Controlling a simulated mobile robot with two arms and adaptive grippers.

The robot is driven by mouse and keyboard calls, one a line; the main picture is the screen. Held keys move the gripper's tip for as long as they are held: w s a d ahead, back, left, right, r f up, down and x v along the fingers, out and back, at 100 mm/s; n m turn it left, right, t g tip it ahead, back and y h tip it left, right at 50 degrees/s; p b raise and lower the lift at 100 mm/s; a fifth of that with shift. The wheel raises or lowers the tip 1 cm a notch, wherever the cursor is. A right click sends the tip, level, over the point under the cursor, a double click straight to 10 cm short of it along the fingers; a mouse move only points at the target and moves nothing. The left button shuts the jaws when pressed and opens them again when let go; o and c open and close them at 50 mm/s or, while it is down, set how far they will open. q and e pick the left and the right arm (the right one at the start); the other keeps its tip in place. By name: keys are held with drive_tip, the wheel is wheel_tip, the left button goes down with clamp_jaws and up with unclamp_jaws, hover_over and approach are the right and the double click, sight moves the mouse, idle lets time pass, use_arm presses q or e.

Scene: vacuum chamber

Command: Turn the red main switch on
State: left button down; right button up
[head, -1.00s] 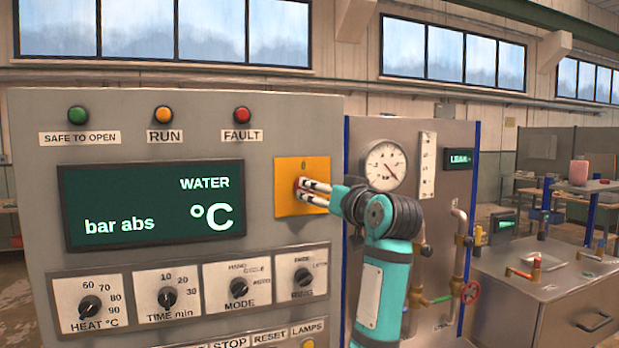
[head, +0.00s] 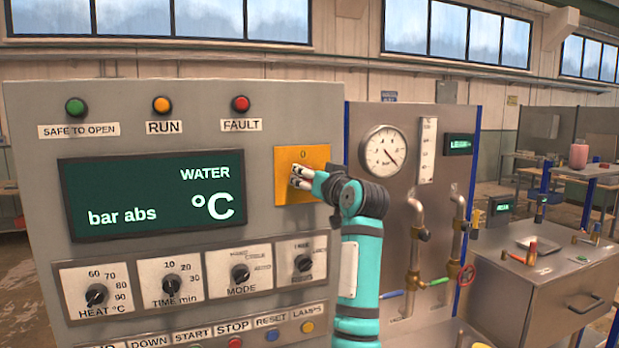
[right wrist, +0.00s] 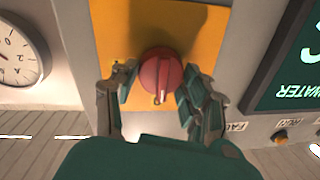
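The red main switch (right wrist: 161,75) is a round knob with a raised grip on a yellow plate (head: 318,160). In the right wrist view its white pointer line is at the 0 mark on the plate. In the head view the knob is hidden behind my right gripper (head: 299,177). In the right wrist view my right gripper (right wrist: 158,82) is open, with one finger on each side of the knob. Narrow gaps seem to remain; firm contact cannot be told. My left gripper is not in view.
The panel (head: 200,130) carries a dark display (head: 150,195), three lamps above and several rotary knobs below. A steel bench (head: 550,275) with small parts is further right.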

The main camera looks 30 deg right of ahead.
drive_tip(key=c, duration=0.5)
drive_tip(key=m, duration=0.3)
drive_tip(key=shift+m+b, duration=0.3)
drive_tip(key=shift+m, duration=0.1)
drive_tip(key=m, duration=0.4)
drive_tip(key=shift+t, duration=0.3)
drive_tip(key=m+h, duration=0.1)
drive_tip(key=m, duration=0.4)
drive_tip(key=shift+f+m, duration=0.15)
drive_tip(key=shift+m, duration=0.25)
drive_tip(key=m, duration=0.5)
drive_tip(key=shift+f+h+p, duration=0.15)
drive_tip(key=shift+h+p, duration=0.15)
drive_tip(key=shift+m, duration=0.3)
